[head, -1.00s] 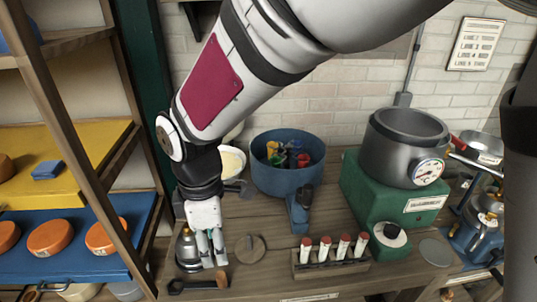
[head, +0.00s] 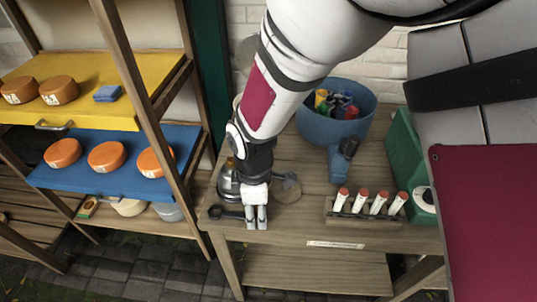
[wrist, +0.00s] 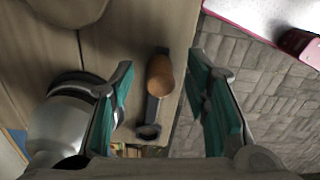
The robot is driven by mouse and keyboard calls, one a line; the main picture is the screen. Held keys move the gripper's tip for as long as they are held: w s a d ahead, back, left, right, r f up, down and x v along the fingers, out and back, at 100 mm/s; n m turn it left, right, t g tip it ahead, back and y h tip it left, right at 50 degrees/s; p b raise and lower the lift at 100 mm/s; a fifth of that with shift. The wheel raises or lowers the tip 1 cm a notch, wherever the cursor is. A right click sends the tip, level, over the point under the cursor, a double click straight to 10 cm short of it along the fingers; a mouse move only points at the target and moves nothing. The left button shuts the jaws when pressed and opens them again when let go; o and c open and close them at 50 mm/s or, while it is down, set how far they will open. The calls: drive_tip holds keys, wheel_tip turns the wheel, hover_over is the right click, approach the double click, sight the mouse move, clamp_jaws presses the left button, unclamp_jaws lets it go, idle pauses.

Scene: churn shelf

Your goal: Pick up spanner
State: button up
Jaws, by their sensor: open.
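The black spanner (head: 228,213) lies on the wooden bench near its front edge in the head view. In the wrist view its ring end (wrist: 148,131) and dark shaft lie between my fingers. A rounded brown piece (wrist: 159,75) covers part of the shaft there; I cannot tell whether it belongs to the spanner. My gripper (head: 257,221) points down at the spanner's right end and hides part of it in the head view. In the wrist view the gripper (wrist: 162,70) is open, its teal-padded fingers on either side of the spanner, with nothing clamped.
A metal pot (head: 229,182) stands close behind the spanner and beside my left finger in the wrist view. A rack of red-capped tubes (head: 368,212) is to the right. A blue tub (head: 350,105) stands behind. Shelves with orange rounds (head: 107,156) stand left.

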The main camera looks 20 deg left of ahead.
drive_tip(key=shift+f, duration=0.25)
clamp_jaws()
